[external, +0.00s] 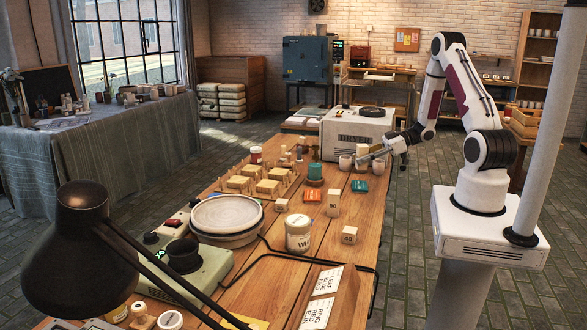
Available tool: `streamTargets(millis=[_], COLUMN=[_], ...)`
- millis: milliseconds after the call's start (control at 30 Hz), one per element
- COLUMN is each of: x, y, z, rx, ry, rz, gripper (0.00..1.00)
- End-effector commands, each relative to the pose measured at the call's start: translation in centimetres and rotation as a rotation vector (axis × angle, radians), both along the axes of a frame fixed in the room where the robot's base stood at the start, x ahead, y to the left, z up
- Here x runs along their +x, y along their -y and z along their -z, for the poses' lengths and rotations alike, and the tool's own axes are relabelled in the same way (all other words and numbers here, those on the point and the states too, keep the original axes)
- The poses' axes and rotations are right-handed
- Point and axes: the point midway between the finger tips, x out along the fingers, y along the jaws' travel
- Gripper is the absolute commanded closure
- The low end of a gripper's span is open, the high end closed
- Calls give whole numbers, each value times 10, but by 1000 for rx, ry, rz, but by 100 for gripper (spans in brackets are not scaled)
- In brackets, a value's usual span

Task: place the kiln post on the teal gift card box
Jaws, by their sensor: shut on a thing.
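My gripper (364,160) reaches in from the right over the far right part of the wooden table, its fingers pointing left. It is shut on a small pale block, the kiln post (362,150), which shows at the fingertips, partly hidden by them. The teal gift card box (359,186) lies flat on the table, a little nearer the camera and below the gripper in the picture. Its top looks clear. The gripper is apart from the box.
Pale numbered blocks stand on the table: a tall one (333,204), one marked 40 (349,235) and a smaller one (281,205). An orange box (312,196) and teal cylinder (315,171) are left of the teal box. Cups (345,162) stand near the gripper, before a white dryer (357,128).

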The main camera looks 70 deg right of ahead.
Motion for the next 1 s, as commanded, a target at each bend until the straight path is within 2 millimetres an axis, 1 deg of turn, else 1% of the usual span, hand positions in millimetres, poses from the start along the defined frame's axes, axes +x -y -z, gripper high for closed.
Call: streamTargets(millis=[100, 300, 767, 867, 1000], x=[0, 0, 0, 0, 0], y=[0, 0, 0, 0, 0], z=[13, 26, 29, 33, 44], rx=[2, 0, -1, 0, 2], ry=[0, 1, 1, 1, 0], rz=[0, 1, 1, 0, -1], gripper=[100, 100, 100, 100, 100])
